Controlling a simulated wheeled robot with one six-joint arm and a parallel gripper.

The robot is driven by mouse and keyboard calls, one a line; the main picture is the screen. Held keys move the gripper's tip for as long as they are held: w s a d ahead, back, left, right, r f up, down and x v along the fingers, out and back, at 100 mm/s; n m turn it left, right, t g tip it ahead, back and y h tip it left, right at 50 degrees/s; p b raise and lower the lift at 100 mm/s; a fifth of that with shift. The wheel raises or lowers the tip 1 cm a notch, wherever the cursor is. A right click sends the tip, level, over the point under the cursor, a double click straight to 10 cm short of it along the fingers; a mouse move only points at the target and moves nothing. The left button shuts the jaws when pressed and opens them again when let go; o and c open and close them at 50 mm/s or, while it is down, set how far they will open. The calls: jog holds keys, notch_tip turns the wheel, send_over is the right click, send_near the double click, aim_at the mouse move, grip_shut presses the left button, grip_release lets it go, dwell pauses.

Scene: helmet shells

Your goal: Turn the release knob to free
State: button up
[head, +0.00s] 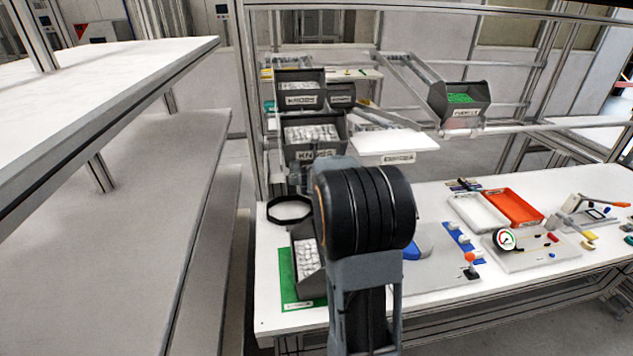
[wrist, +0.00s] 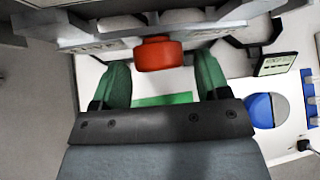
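A red knob (wrist: 158,53) shows in the wrist view, on the edge of a grey metal part (wrist: 100,46). My gripper (wrist: 161,62) has two green fingers, spread apart, one on each side of the knob. A gap shows between the knob and each finger, so it is not gripped. I cannot tell how deep the knob sits between the fingertips. In the head view my dark arm covers the middle of the picture. The red knob cannot be made out there, and my gripper is hidden behind the arm.
Grey bins (head: 313,138) of parts stand on a rack behind my arm. A green mat (head: 291,288) and a blue piece (head: 416,246) lie on the white bench (head: 435,195). An orange tray (head: 513,207) and a gauge (head: 504,239) are at right. A shelf (head: 110,75) stands at left.

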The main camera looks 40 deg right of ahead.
jog(key=shift+o, duration=0.3)
jog(key=p+v, duration=0.4)
jog(key=v, duration=1)
jog(key=shift+p, duration=0.4)
